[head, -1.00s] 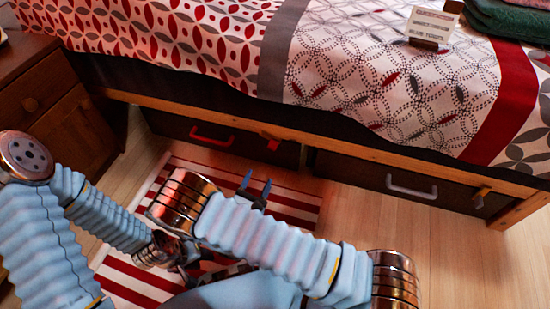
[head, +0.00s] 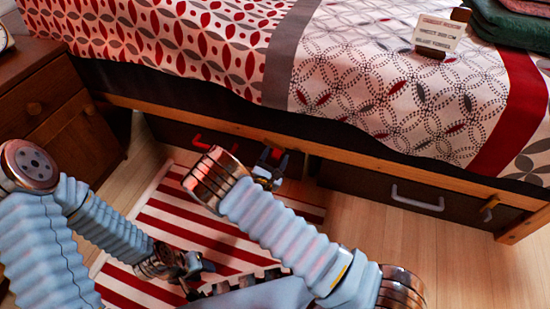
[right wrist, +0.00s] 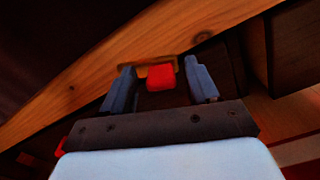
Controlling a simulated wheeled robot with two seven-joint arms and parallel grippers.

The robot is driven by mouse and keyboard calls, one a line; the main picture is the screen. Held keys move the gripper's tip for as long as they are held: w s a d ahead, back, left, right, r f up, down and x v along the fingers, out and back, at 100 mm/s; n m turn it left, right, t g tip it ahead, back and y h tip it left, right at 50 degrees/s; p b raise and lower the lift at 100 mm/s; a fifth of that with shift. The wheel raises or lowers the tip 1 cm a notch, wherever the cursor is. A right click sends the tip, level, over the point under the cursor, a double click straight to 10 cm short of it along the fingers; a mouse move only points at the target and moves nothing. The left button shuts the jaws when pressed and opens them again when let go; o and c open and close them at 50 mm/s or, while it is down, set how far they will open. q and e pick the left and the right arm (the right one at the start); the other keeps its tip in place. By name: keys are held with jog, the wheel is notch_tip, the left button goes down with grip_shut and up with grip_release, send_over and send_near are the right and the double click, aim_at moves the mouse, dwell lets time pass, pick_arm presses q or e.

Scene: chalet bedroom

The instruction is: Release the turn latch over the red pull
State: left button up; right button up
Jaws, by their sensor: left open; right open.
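The red pull (head: 212,143) is on the dark drawer front under the bed in the head view. The red turn latch (right wrist: 160,77) shows in the right wrist view against the wooden bed rail, with its lower part over the dark front. In the head view my right gripper covers it. My right gripper (head: 273,157) is open, its two fingers on either side of the latch; I cannot tell whether they touch it. A red piece at the lower left of the wrist view (right wrist: 61,147) is probably the pull. My left gripper (head: 195,274) is open and empty above the striped rug.
A second drawer (head: 360,184) to the right has a white pull (head: 417,197) and a wooden latch (head: 490,208). The wooden bed rail (head: 350,155) runs above both. A nightstand (head: 55,110) stands at the left. A striped rug (head: 165,225) lies before the bed; bare floor is right.

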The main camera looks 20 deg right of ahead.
jog(key=c, duration=0.9)
jog(key=shift+c, duration=0.3)
jog(key=shift+r+n+p, duration=0.65)
jog(key=shift+n+p, duration=0.25)
jog(key=shift+p, duration=0.1)
jog(key=shift+r+n+p, duration=0.2)
jog(key=shift+n+p, duration=0.2)
jog(key=shift+n, duration=0.8)
jog(key=o, duration=1)
jog(key=shift+c, duration=0.2)
